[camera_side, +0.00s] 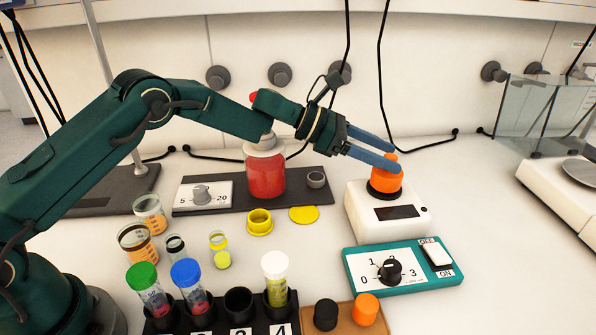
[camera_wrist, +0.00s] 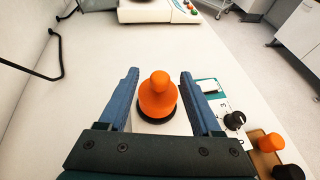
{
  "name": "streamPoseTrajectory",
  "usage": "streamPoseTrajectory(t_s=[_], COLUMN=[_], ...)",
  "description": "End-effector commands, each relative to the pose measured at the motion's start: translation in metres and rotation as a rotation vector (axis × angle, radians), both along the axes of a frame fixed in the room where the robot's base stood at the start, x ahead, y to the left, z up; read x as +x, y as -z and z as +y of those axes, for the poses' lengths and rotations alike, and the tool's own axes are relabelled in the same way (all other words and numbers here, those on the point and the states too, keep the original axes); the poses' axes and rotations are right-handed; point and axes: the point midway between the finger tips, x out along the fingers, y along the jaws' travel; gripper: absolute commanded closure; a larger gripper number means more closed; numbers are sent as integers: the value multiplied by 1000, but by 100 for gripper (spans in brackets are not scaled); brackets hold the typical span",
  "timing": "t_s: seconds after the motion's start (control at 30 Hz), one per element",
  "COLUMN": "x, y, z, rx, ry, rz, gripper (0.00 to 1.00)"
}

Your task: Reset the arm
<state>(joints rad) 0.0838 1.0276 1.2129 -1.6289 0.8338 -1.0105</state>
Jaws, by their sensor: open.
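My gripper (camera_side: 394,158) is open, with its two blue fingers at the orange stopper-like piece (camera_side: 386,180) on the white device (camera_side: 362,216). In the wrist view my gripper (camera_wrist: 160,74) has one finger on each side of the orange piece (camera_wrist: 158,98), with a visible gap on both sides. The orange piece is upright on a black ring on top of the device. In the side view a finger partly covers its top. My arm reaches across from the left, above the red jar (camera_side: 265,178).
A teal control box (camera_side: 358,276) with a black knob and switch stands in front of the device. A black rack (camera_side: 215,325) with capped tubes is at the front, beside a brown tray (camera_side: 345,325). Several small jars stand at left. A balance (camera_side: 560,190) is at right.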

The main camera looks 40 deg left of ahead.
Motion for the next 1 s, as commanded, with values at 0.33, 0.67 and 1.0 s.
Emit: streamPoseTrajectory(t_s=[0.33, 0.67, 1.0], x=[-15, -40, -145], y=[-13, -115, -168], z=[24, 25, 26], rx=[0, 66, 484], ry=[-2, 46, 307], rz=[-4, -209, -530], gripper=[34, 34, 34])
